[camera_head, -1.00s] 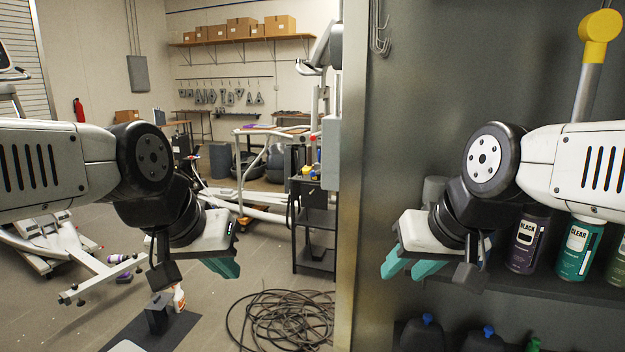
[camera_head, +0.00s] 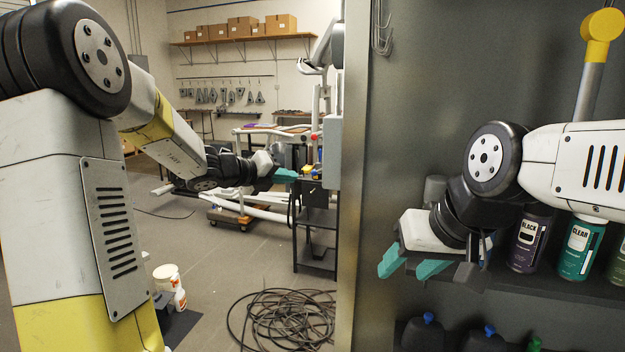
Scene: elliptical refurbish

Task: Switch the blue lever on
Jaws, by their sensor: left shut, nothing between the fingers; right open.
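I see no contact with the box. My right gripper (camera_head: 405,266) is open and empty in front of the cabinet shelf.
The dark cabinet (camera_head: 450,90) fills the right side, with spray cans (camera_head: 577,248) on its shelf and blue-capped bottles (camera_head: 424,335) below. The black cart (camera_head: 316,222) stands beyond its edge. Coiled cable (camera_head: 285,318) and a white tub (camera_head: 166,277) are on the floor.

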